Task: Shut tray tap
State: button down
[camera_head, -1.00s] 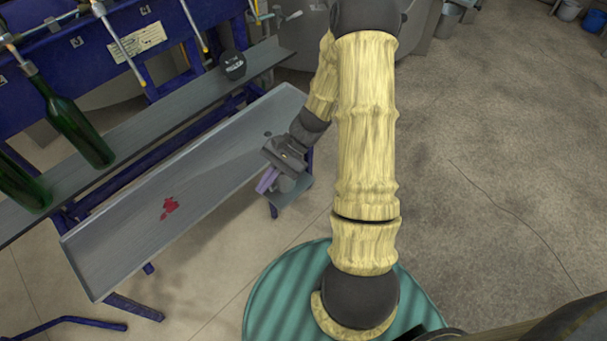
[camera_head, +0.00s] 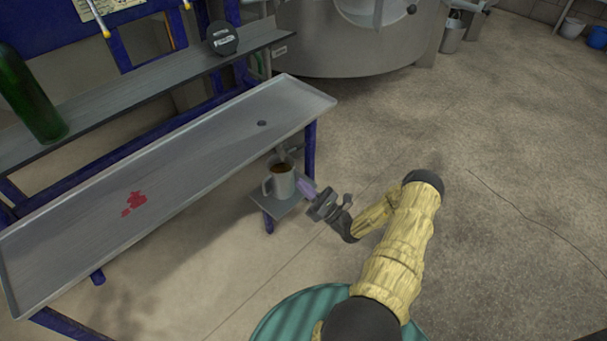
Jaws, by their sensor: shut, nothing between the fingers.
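The grey drip tray (camera_head: 195,155) slopes across the left, with a dark drain hole (camera_head: 262,123) near its right end. A small grey part that looks like the tray tap (camera_head: 283,153) shows below the tray's front edge, above a mug. Its lever and setting are too small to make out. The pale grey mug (camera_head: 281,187) holds brown liquid and stands upright on a small shelf. My gripper (camera_head: 304,187) has purple fingers, which are shut and empty. It is just right of the mug, below the tray; I cannot tell whether it touches the mug.
The small grey shelf (camera_head: 262,200) sticks out beneath the tray beside a blue leg (camera_head: 310,150). A red splash (camera_head: 133,203) lies on the tray. A green bottle (camera_head: 28,95) and a black round object (camera_head: 222,39) are on the rail behind. The floor at right is clear.

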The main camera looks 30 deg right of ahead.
jog(key=s+d+f+m+t+h+b, duration=0.1)
jog(key=d+f+m+t+h+b, duration=0.1)
jog(key=d+f+m+h, duration=0.3)
jog(key=shift+d+f+t+h, duration=0.15)
jog(key=shift+f+t+h, duration=0.5)
jog(key=shift+t+h, duration=0.35)
jog(key=shift+w, duration=0.15)
jog(key=s+r+b+x, duration=0.1)
jog(key=b+x, duration=0.5)
jog(key=x, duration=0.6)
jog(key=shift+d+r+b, duration=0.3)
jog(key=shift+r+b, duration=0.1)
jog(key=shift+r, duration=0.35)
jog(key=shift+w+r+y+p, duration=0.15)
jog(key=shift+w+y+p, duration=0.15)
jog(key=shift+y, duration=0.1)
